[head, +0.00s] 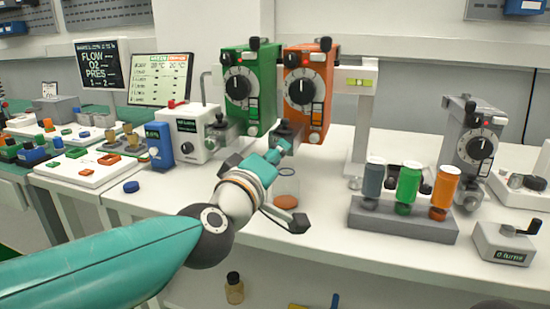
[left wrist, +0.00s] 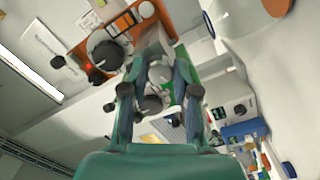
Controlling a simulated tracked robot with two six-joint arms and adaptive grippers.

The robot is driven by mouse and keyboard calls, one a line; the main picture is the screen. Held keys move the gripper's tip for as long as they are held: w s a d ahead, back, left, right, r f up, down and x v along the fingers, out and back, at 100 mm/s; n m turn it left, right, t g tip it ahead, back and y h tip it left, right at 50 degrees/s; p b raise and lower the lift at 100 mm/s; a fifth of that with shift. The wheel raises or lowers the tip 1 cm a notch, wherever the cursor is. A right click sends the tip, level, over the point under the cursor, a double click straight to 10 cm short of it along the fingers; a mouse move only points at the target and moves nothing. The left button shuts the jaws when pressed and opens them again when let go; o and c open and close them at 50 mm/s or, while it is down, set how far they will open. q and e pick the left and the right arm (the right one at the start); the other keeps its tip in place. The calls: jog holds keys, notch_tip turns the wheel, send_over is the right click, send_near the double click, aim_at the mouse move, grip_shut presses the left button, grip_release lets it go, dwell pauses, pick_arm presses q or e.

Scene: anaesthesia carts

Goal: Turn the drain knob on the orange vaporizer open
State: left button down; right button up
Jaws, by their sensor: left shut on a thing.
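The orange vaporizer (head: 307,85) hangs on the back bar beside the green vaporizer (head: 249,85), with a black dial on its front. It also shows tilted at the top of the left wrist view (left wrist: 128,22). My left gripper (head: 285,141) is just below the orange vaporizer's front, at its grey lower fitting. In the left wrist view my gripper's fingers (left wrist: 156,60) close in at the vaporizer's lower edge, shut on the drain knob. The knob is mostly hidden by the fingers, so its turned position cannot be read. My right gripper is not in view.
A clear cup with an orange bottom (head: 286,201) stands under my wrist. A grey rack (head: 402,219) with several coloured bottles is to the right, near a grey vaporizer (head: 477,145). A white box (head: 190,133) stands left.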

pick_arm(q)
jog(key=shift+a+f, duration=0.1)
jog(key=c, duration=0.9)
grip_release()
jog(key=shift+o, duration=0.2)
jog(key=v, duration=1.2)
